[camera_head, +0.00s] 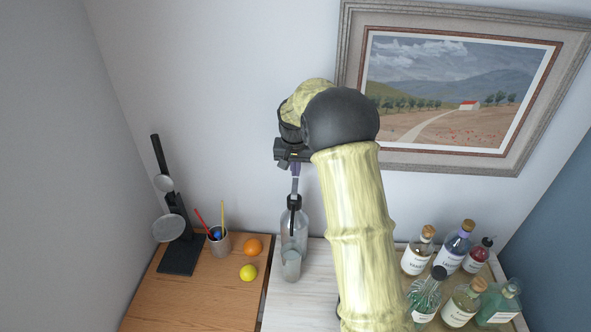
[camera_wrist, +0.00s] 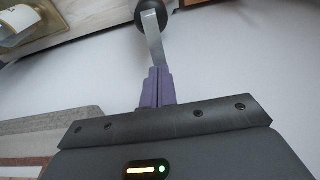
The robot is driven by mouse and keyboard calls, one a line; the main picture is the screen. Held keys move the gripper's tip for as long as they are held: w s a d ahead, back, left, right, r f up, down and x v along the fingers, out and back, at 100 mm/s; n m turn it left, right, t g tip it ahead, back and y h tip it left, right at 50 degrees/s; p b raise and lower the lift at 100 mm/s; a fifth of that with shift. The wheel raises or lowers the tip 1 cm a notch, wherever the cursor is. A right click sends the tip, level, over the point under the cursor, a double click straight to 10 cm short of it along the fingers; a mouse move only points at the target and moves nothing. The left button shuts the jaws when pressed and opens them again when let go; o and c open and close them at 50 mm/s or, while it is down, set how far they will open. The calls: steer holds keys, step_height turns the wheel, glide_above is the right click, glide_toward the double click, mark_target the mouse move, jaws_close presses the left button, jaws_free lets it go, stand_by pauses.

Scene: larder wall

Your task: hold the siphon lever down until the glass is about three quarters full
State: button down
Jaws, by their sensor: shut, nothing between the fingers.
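The siphon is a clear grey bottle (camera_head: 296,222) with a black head (camera_head: 294,202), upright on the pale board in the head view. A clear glass (camera_head: 291,264) stands in front of its lower part; I cannot tell its liquid level. My gripper (camera_head: 295,178) is above the siphon head, pointing down. In the wrist view its purple fingers (camera_wrist: 155,86) are shut with nothing between them. A grey metal lever (camera_wrist: 152,42) runs from the black head (camera_wrist: 150,14) to the fingertips. The tips appear to meet the lever's end, but I cannot tell whether they press it.
Left on the wooden top (camera_head: 190,305) are a black stand (camera_head: 181,256) with round plates, a cup (camera_head: 218,243) of sticks, an orange (camera_head: 253,246) and a lemon (camera_head: 248,272). Several bottles (camera_head: 453,300) stand at right. A framed painting (camera_head: 465,90) hangs behind my arm.

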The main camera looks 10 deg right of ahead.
mark_target(294, 184)
steer(key=shift+s+a+r+p, duration=0.15)
steer(key=shift+r+p, duration=0.15)
steer(key=shift+r, duration=0.3)
steer(key=shift+s+a+r+p, duration=0.15)
steer(key=shift+r+p, duration=0.15)
steer(key=shift+r, duration=0.3)
steer(key=shift+s+r+b, duration=0.15)
steer(key=shift+r+b, duration=0.15)
step_height(294, 184, up, 9)
steer(key=s+b, duration=0.3)
steer(key=shift+a, duration=0.35)
steer(key=s+f+n+b, duration=0.1)
steer(key=s+f+b, duration=0.2)
steer(key=s+f, duration=0.6)
steer(key=s+f+n+b, duration=0.2)
steer(key=s+f, duration=0.8)
steer(key=s, duration=0.7)
steer(key=shift+s+d+n+t+y+b, duration=0.2)
steer(key=shift+s+n+t+y+b, duration=0.1)
steer(key=shift+s+b, duration=0.15)
steer(key=shift+f, duration=0.1)
